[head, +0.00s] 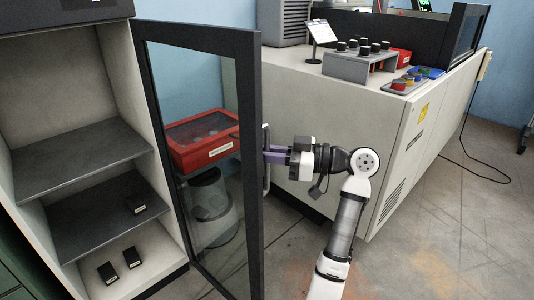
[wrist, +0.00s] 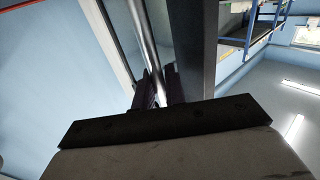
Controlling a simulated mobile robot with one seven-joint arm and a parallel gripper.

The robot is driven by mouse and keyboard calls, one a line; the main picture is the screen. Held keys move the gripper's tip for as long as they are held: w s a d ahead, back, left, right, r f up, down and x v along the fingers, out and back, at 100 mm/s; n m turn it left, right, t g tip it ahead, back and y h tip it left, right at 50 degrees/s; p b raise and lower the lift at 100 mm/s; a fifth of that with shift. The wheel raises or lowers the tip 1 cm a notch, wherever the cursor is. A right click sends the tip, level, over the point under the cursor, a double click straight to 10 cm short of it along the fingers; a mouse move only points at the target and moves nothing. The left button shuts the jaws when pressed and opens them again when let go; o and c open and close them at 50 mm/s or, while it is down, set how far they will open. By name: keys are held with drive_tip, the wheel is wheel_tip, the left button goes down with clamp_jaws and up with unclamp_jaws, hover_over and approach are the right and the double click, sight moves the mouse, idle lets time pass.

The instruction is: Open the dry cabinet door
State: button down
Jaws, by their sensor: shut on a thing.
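The dry cabinet (head: 120,70) stands at the left of the head view with its front uncovered. Its glass door (head: 251,150), in a dark frame, stands swung wide open to the right of the cabinet. A vertical metal handle (head: 266,180) is on the door's outer edge. My gripper (head: 272,155) is shut on this handle, with its purple fingers around the bar. In the wrist view the handle bar (wrist: 146,45) runs down between the fingers (wrist: 160,90), beside the dark door frame (wrist: 191,50). The fingertips are partly hidden there.
Inside the cabinet are dark shelves (head: 75,160) and several small black boxes (head: 132,257). A red case (head: 170,145) shows through the door glass on a round grey stand (head: 210,200). A white bench (head: 350,120) stands behind my arm. Floor at the front right is clear.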

drive_tip(key=c, duration=1.5)
unclamp_jaws()
drive_tip(key=shift+c, duration=0.2)
drive_tip(key=s+d+b, duration=0.1)
drive_tip(key=d, duration=1.2)
drive_tip(key=shift+s+d, duration=0.25)
drive_tip(key=shift+d, duration=0.15)
